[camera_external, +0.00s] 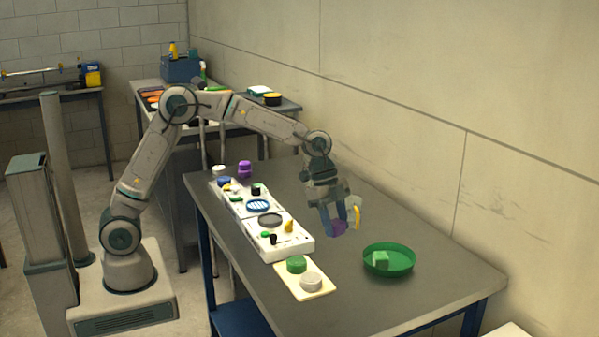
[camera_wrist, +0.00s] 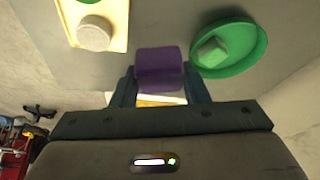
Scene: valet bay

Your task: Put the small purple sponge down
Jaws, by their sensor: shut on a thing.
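The small purple sponge (camera_external: 338,227) is between the fingers of my gripper (camera_external: 341,224), which is shut on it. In the wrist view the sponge (camera_wrist: 160,69) shows as a purple block between the dark blue fingers of my gripper (camera_wrist: 160,88). The sponge hangs over the grey table (camera_external: 345,292); its exact height above the top is hard to tell. A yellow and pale object (camera_external: 356,212) shows just behind the fingers, and I cannot tell how far behind.
A green round tray (camera_external: 403,262) holding a light green block (camera_external: 380,259) stands to the right. A cream board (camera_external: 318,292) with green and white round things lies front left. A white divided tray (camera_external: 296,248) with several small items lies left. Bare tabletop lies between them.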

